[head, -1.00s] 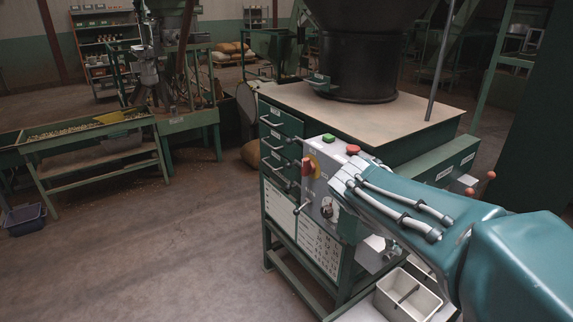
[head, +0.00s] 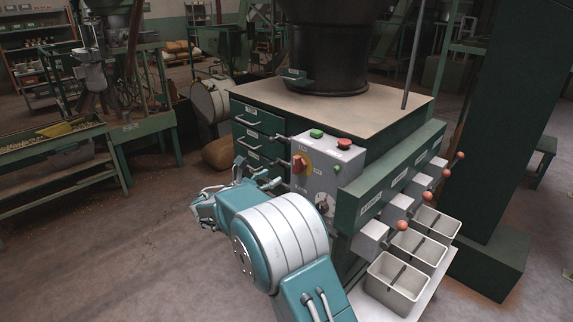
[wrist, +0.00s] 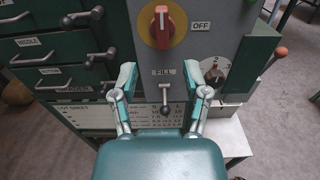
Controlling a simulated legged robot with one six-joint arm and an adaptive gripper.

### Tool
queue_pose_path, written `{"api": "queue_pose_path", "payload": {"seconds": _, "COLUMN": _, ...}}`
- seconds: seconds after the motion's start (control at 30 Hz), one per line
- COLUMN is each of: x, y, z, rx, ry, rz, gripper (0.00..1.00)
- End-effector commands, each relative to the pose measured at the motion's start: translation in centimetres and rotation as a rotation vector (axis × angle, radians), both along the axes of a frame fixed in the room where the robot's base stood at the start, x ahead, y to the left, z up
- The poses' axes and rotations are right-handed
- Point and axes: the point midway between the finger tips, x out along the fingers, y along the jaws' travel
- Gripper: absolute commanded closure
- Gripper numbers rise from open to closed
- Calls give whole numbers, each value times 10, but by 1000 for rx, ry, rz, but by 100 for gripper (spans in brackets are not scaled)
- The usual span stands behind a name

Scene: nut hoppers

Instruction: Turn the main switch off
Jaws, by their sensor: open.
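The main switch (head: 299,164) is a red rotary handle on a yellow round plate, on the front of the grey control box (head: 320,182). In the wrist view the red handle (wrist: 162,27) stands upright at the top, with an OFF label (wrist: 201,26) to its right. The ON side is not readable. My gripper (wrist: 160,76) is open and empty, its two fingers spread below the switch and apart from it. In the head view my gripper (head: 258,178) is left of the box, partly hidden by my wrist.
A small FILL lever (wrist: 165,97) shows between my fingers. A numbered dial (wrist: 214,72) is right of them, drawers with handles (wrist: 60,50) left. Green (head: 316,133) and red (head: 344,143) buttons top the box. Levers with orange knobs (head: 401,225) and bins (head: 396,281) are at right.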

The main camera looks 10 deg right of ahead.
Motion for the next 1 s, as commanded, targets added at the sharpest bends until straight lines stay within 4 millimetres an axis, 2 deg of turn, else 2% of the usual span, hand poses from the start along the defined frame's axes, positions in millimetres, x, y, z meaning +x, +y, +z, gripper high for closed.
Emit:
{"api": "queue_pose_path", "payload": {"seconds": 0.6, "x": 56, "y": -73, "z": 0, "rx": -2, "ry": -2, "rz": -4, "gripper": 40}}
{"api": "queue_pose_path", "payload": {"seconds": 0.77, "x": 61, "y": -81, "z": 0, "rx": 0, "ry": 0, "rz": -3, "gripper": 40}}
{"api": "queue_pose_path", "payload": {"seconds": 1.0, "x": 62, "y": -80, "z": 0, "rx": -1, "ry": -1, "rz": -2, "gripper": 40}}
